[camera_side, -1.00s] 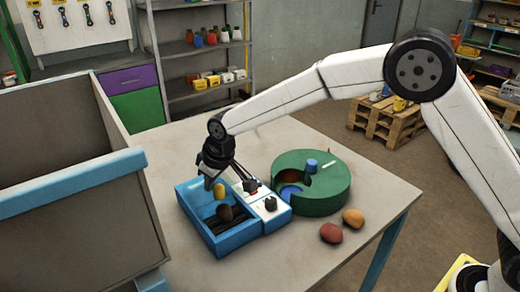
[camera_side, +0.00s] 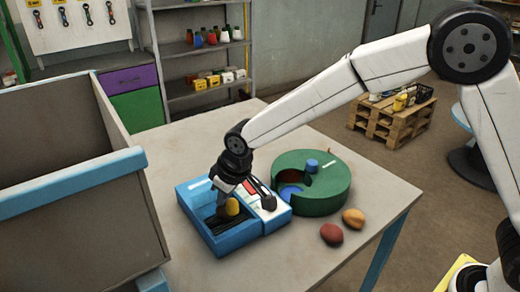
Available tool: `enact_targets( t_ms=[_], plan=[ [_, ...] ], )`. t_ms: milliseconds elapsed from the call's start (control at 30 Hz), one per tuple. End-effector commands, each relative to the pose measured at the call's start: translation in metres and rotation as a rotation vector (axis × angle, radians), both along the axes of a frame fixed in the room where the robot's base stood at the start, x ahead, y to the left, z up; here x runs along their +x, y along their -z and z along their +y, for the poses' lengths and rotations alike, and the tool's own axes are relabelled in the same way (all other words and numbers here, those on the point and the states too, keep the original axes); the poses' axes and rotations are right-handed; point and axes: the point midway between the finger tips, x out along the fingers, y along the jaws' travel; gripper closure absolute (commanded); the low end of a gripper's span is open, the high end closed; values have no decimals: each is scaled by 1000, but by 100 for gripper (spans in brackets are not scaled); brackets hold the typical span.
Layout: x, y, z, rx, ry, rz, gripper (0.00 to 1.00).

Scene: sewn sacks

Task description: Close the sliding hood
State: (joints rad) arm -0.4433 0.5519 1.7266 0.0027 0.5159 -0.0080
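A blue open-topped box (camera_side: 207,235) stands on the table, with dark slats inside. A white panel (camera_side: 272,215) with a red mark and a dark knob-like part covers its right end; this looks like the sliding hood. It leaves the left part open. My gripper (camera_side: 238,203) reaches down at the box, over its opening and the panel's left edge. A small yellow thing (camera_side: 232,206) shows at the fingers; I cannot tell whether it is held. The fingertips are dark and partly hidden, so their opening is unclear.
A round green container (camera_side: 318,199) with a cut-out and blue knob stands right of the box. A red sack (camera_side: 331,235) and an orange sack (camera_side: 353,218) lie near the table's right edge. A large grey bin (camera_side: 70,220) stands at left. Bare table (camera_side: 280,262) is in front.

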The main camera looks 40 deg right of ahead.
Motion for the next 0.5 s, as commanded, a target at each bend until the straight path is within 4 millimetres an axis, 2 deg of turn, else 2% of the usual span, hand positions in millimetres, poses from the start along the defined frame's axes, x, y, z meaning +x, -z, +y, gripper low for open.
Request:
enact_targets(
  t_ms=[33,233,500],
  plan=[
    [-5,5,-2,-9,1,21,100],
    [-2,6,-1,-9,1,22,100],
    [14,4,7,-5,0,13,100]
  ],
)
